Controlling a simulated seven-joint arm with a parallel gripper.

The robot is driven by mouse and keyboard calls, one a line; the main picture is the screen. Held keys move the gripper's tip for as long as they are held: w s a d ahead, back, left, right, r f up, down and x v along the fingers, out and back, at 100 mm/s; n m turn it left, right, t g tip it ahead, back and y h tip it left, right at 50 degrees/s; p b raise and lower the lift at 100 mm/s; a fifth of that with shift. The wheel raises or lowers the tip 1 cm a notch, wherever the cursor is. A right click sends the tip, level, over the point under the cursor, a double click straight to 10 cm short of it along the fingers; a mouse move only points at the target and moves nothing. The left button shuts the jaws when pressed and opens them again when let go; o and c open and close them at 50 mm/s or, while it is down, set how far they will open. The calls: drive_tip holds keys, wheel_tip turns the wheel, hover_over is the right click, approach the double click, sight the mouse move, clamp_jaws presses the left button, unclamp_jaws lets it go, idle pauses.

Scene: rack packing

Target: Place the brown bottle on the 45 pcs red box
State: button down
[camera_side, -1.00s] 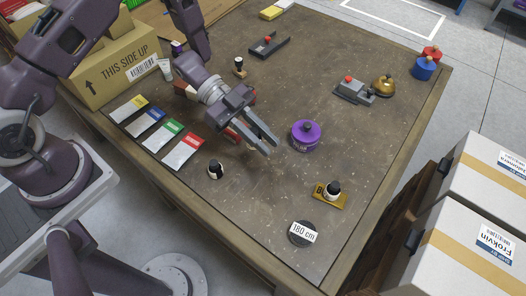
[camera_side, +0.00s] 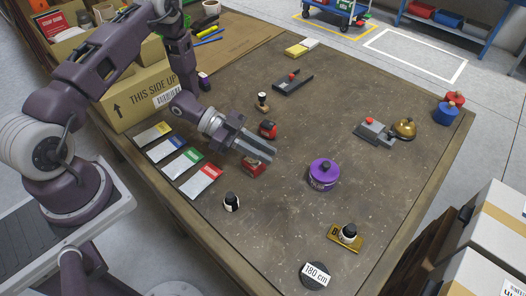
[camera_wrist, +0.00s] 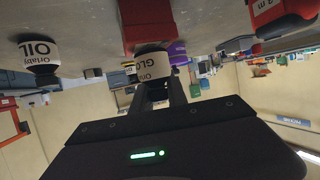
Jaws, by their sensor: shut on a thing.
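My gripper (camera_side: 272,153) is shut on the brown bottle, close above the 45 pcs red box (camera_side: 253,168). In the side view the fingers hide the bottle. In the upside-down wrist view, the bottle (camera_wrist: 152,68) shows its cream label between the fingertips. There the red box (camera_wrist: 148,22) lies between the bottle and the table. The bottle's end meets the box's edge in that picture; I cannot tell whether they touch. The print on the box is not readable.
A red tape measure (camera_side: 268,128) sits just behind the gripper, and an oil bottle (camera_side: 231,202) stands in front. A purple tub (camera_side: 323,175) is to the right. Coloured cards (camera_side: 200,180) lie on the left.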

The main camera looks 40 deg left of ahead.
drive_tip(key=shift+f, duration=0.15)
drive_tip(key=c, duration=1.3)
unclamp_jaws()
